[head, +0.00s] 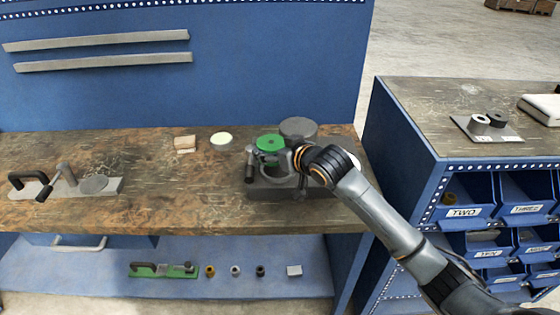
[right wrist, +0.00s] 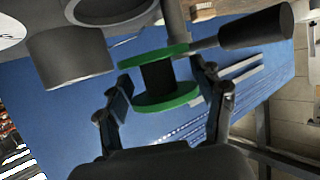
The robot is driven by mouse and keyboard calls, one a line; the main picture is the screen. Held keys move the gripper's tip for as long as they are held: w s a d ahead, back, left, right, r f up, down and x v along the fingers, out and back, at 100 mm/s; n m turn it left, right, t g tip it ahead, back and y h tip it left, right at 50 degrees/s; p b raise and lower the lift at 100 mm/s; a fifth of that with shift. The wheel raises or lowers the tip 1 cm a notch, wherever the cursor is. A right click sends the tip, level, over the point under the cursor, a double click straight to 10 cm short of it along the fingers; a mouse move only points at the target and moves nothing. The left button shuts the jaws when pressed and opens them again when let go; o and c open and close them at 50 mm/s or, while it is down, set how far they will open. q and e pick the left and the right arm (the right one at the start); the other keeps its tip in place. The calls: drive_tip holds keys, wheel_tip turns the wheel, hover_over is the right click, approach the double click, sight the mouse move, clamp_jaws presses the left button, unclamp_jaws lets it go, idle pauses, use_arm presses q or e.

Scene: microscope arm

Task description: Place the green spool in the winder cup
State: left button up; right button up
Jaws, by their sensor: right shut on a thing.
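The green spool (head: 270,142), with green flanges and a dark core, is held between the two fingers of my right gripper (head: 279,158). In the right wrist view the spool (right wrist: 158,76) sits tilted in the picture between the fingertips of the gripper (right wrist: 163,92). The winder (head: 290,192) is a dark base on the bench under the gripper, with a round open ring and a crank handle (right wrist: 255,27). A dark grey cylinder (head: 298,127) stands just right of the spool; it also shows in the wrist view (right wrist: 70,58). My arm hides part of the winder. My left gripper is out of view.
A similar crank device (head: 110,186) stands at the left of the bench. A tan block (head: 184,143) and a pale round dish (head: 221,139) lie behind. The bench middle is clear. A blue bin cabinet (head: 440,190) stands right, past a gap.

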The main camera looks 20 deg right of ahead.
drive_tip(key=shift+w+d+f, duration=0.35)
drive_tip(key=shift+d+f, duration=0.05)
drive_tip(key=shift+f, duration=0.2)
drive_tip(key=shift+w+d+f, duration=0.3)
drive_tip(key=shift+d+f, duration=0.1)
drive_tip(key=shift+f, duration=0.2)
drive_tip(key=f, duration=0.3)
drive_tip(key=shift+w+d+f+p, duration=0.1)
drive_tip(key=shift+w+d+p, duration=0.1)
drive_tip(key=shift+d+p, duration=0.15)
drive_tip(key=shift+f, duration=0.4)
drive_tip(key=o, duration=1.2)
drive_tip(key=shift+f, duration=0.15)
